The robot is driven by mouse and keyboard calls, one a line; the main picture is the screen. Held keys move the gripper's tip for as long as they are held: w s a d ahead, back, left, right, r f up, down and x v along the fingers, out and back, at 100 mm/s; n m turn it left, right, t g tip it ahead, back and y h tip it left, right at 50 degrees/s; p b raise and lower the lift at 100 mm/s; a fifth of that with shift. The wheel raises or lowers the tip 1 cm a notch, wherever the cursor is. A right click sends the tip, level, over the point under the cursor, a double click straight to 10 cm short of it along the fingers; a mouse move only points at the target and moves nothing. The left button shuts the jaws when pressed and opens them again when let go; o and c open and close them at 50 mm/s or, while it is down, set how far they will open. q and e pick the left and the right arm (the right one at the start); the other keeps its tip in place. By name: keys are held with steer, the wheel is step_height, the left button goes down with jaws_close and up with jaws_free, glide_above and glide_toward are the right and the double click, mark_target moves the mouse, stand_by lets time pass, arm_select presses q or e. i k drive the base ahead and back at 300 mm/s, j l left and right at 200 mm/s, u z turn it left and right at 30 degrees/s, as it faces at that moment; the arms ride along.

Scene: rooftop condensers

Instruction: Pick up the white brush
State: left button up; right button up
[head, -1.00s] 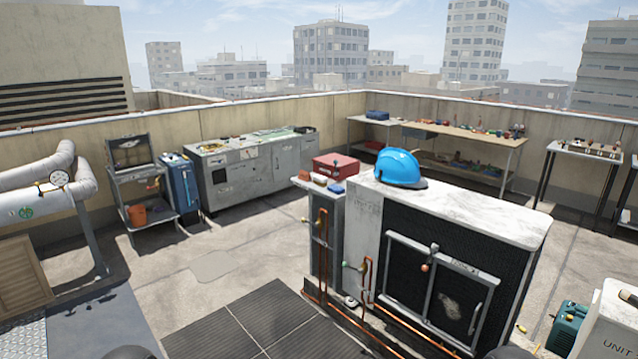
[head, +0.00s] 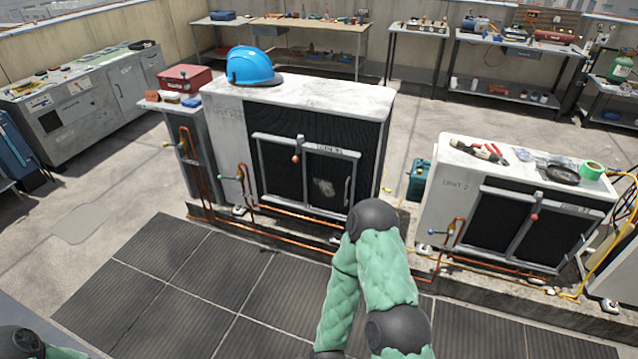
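I cannot make out a white brush for certain in the head view. Small brown, blue and pale items (head: 172,98) lie on the narrow grey cabinet beside the larger condenser (head: 330,94), too small to name surely. Red-handled pliers (head: 490,152), a round dark pan-like thing (head: 558,173) and a green tape roll (head: 591,170) lie on the Unit 2 condenser (head: 450,160). My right arm rises at bottom centre, and a little of my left arm shows at the bottom left corner. Neither gripper's fingers are in view.
A blue hard hat (head: 250,66) sits on the larger condenser, and a red box (head: 185,78) is to its left. Copper pipes run along the condensers' front bases. A teal container (head: 418,180) stands between them. Work tables line the back wall. Dark floor mats (head: 160,300) in front are clear.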

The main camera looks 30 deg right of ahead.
mark_target(173, 98)
steer(key=i+j+u, duration=0.25)
steer(key=i, duration=0.2)
steer(key=i+u, duration=0.2)
steer(key=i, duration=0.2)
steer(key=i+j, duration=0.1)
steer(key=i, duration=0.55)
steer(key=i+j, duration=0.15)
steer(key=i, duration=0.5)
steer(key=i+j, duration=0.1)
steer(key=i, duration=0.55)
steer(key=i+j+z, duration=0.1)
steer(key=i+z, duration=0.2)
steer(key=z, duration=0.15)
steer(key=i+j+z, duration=0.2)
steer(key=z, duration=0.2)
steer(key=i+j+z, duration=0.3)
steer(key=z, duration=0.15)
steer(key=i+j+z, duration=0.2)
steer(key=j+z, duration=0.25)
steer(key=l, duration=0.1)
